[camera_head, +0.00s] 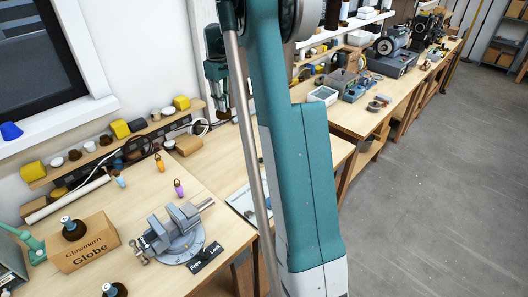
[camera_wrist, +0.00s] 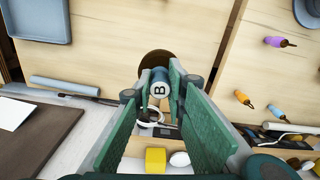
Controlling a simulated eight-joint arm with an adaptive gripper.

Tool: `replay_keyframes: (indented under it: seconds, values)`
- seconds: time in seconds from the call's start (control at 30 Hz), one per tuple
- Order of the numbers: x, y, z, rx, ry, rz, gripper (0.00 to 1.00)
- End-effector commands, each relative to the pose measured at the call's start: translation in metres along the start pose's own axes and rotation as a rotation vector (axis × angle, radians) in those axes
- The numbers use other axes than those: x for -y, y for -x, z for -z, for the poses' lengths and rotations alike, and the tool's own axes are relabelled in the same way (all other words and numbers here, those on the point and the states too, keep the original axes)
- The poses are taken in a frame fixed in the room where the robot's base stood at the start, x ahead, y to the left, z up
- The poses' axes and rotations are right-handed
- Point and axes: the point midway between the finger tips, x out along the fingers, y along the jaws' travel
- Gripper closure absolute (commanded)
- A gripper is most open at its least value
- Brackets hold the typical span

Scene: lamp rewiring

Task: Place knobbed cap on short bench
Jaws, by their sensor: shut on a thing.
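The knobbed cap (camera_wrist: 154,61) shows in the wrist view as a brown disc with a pale knob marked "B". My gripper (camera_wrist: 161,86) has its green fingers closed on the knob from both sides. The cap's height above the wood is unclear.
A wall shelf (camera_head: 140,142) runs behind.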

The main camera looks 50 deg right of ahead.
Motion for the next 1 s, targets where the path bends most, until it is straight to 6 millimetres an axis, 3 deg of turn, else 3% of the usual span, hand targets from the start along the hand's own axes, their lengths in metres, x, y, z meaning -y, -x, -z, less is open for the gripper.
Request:
replay_keyframes:
  seconds: [0.2,0.5,0.77,1.0]
  values:
    - [-0.048,0.000,-0.033,0.000,-0.079,0.000,0.99]
    - [-0.088,-0.002,-0.064,0.000,-0.151,0.000,0.99]
    - [-0.085,-0.053,-0.062,0.000,-0.146,0.000,0.99]
    - [-0.085,-0.113,-0.061,0.000,-0.145,0.000,0.99]
